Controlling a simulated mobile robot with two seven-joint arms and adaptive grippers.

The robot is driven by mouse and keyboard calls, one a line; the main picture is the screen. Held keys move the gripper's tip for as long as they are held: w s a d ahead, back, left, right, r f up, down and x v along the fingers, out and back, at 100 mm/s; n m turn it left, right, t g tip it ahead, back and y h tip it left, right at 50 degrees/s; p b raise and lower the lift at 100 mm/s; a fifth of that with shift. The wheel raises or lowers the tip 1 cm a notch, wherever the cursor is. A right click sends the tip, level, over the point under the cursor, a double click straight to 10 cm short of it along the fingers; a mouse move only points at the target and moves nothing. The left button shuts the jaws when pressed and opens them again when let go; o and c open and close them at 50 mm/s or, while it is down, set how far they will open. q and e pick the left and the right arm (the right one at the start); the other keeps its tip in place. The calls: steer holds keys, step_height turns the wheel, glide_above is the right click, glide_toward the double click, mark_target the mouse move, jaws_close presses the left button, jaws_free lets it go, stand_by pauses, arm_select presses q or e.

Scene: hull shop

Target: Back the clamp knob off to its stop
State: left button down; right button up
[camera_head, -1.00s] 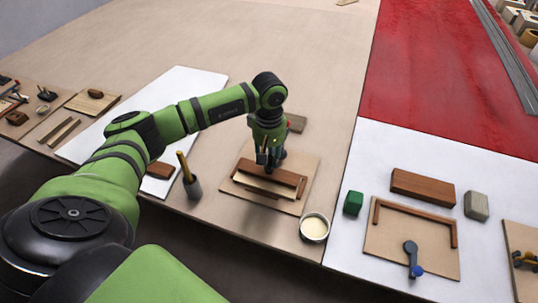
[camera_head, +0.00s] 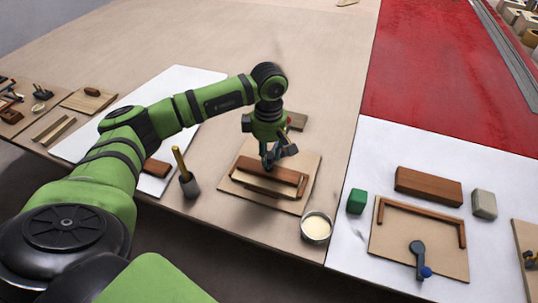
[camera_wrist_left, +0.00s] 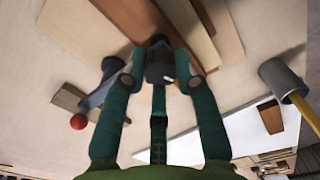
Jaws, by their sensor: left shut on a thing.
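The clamp knob (camera_wrist_left: 160,66) is a dark cylinder with a small white mark, seen in the left wrist view between my fingertips. My left gripper (camera_wrist_left: 158,76) is shut on it; in the head view the gripper (camera_head: 269,161) is above the brown wooden pieces (camera_head: 272,182) on a light board, and it hides the knob there. A grey lever (camera_wrist_left: 100,95) with a red ball end (camera_wrist_left: 78,121) lies left of the fingers in the wrist view. My right gripper is not in view.
To the right are a green block (camera_head: 357,201), a brown block (camera_head: 428,186) and another fixture with a blue-ended lever (camera_head: 418,252).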

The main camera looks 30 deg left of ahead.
arm_select(q)
steer(key=n+b, duration=0.1)
steer(key=n, duration=0.2)
steer(key=shift+a+n, duration=0.1)
steer(key=shift+n, duration=0.3)
steer(key=n, duration=0.3)
steer(key=shift+n+b, duration=0.3)
steer(key=shift+b, duration=0.05)
steer(key=n, duration=0.3)
steer(key=shift+n, duration=0.3)
steer(key=n, duration=0.4)
steer(key=shift+n+b, duration=0.3)
steer(key=shift+b, duration=0.1)
steer(key=n, duration=0.3)
steer(key=shift+n, duration=0.3)
steer(key=n, duration=0.4)
steer(key=n+p, duration=0.1)
steer(key=n, duration=0.3)
steer(key=shift+d+n, duration=0.2)
steer(key=shift+n, duration=1.8)
